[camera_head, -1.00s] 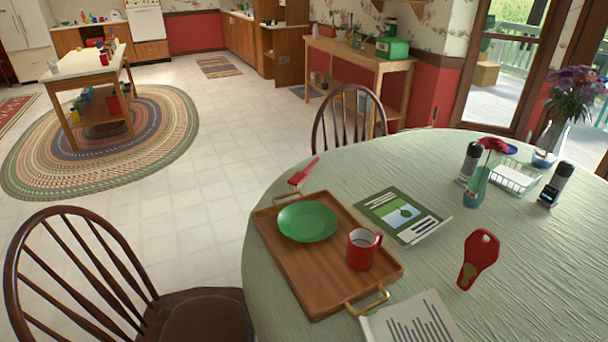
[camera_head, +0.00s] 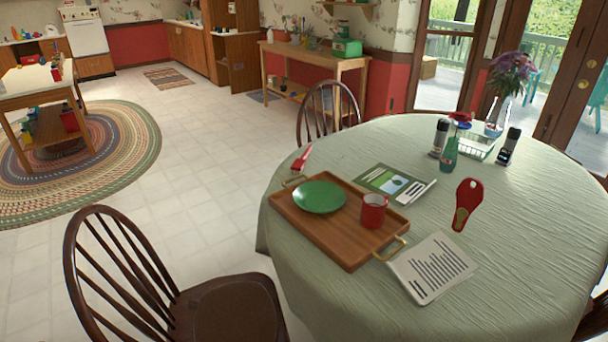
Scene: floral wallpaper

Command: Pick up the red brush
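A small red brush (camera_head: 302,158) lies on the green-clothed round table (camera_head: 500,270), at its far left edge. Neither of my grippers shows in the head view.
The tray holds a green plate (camera_head: 320,197) and a red mug (camera_head: 373,210). A green booklet (camera_head: 395,184), a printed sheet (camera_head: 432,268) and a red paddle-shaped object (camera_head: 467,203) lie right of it. Wooden chairs (camera_head: 228,310) stand at the near left and behind the table.

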